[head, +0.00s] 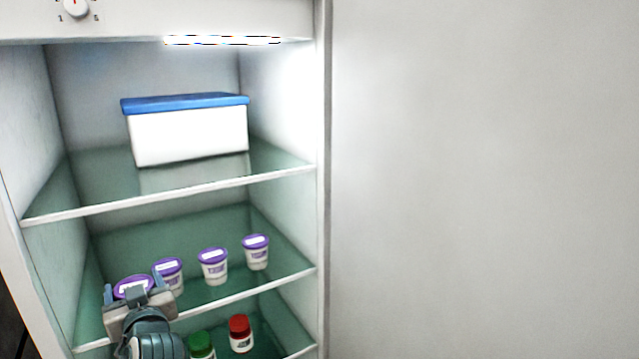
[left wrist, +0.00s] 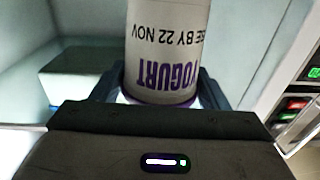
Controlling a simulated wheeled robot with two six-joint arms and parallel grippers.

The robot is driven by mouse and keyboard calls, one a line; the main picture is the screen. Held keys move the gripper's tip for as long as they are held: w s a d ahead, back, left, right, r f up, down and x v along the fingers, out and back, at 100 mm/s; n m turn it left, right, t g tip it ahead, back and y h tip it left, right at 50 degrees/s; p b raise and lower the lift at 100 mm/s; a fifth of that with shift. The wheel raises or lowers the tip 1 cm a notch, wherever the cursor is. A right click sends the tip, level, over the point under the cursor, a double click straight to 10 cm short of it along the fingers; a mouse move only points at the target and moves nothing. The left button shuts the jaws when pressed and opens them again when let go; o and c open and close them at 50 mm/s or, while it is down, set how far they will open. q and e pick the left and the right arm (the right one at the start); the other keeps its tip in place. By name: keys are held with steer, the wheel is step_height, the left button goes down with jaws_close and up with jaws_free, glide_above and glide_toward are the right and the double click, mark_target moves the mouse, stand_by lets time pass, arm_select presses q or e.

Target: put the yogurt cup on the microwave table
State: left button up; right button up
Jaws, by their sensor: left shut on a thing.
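Several yogurt cups with purple lids stand on the middle glass shelf (head: 215,293) of an open fridge. My left gripper (head: 134,284) is at the left front of that shelf, shut on the leftmost yogurt cup (head: 133,281). In the left wrist view the held yogurt cup (left wrist: 170,50) sits between the two fingers, its printed label upside down in the picture. The other cups, such as the middle one (head: 213,266) and the right one (head: 256,252), stand to its right. My right gripper and the microwave table are not in view.
A white box with a blue lid (head: 190,130) stands on the upper shelf. A red-capped jar (head: 240,334) and a green-capped jar (head: 201,345) stand on the lower shelf. A plain pale surface (head: 480,180) fills the right side.

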arm_select(q)
steer(key=f, duration=0.1)
steer(key=d+f+m+t+h, duration=0.1)
steer(key=f, duration=0.1)
steer(key=d+f+h, duration=0.1)
steer(key=f, duration=0.1)
steer(key=shift+w+d+m, duration=0.15)
steer(key=shift+w+m, duration=0.05)
steer(key=shift+m, duration=0.2)
steer(key=s+d+f+m+t+h+b, duration=0.1)
steer(key=s+d+f+m+t+h, duration=0.1)
steer(key=s+d+f+m+h, duration=0.3)
steer(key=s+d+f+h, duration=0.3)
steer(key=s+d+f, duration=0.4)
steer(key=s+f, duration=0.2)
steer(key=shift+m+t+h+b, duration=0.3)
steer(key=shift+h+b, duration=0.05)
steer(key=shift+h, duration=0.05)
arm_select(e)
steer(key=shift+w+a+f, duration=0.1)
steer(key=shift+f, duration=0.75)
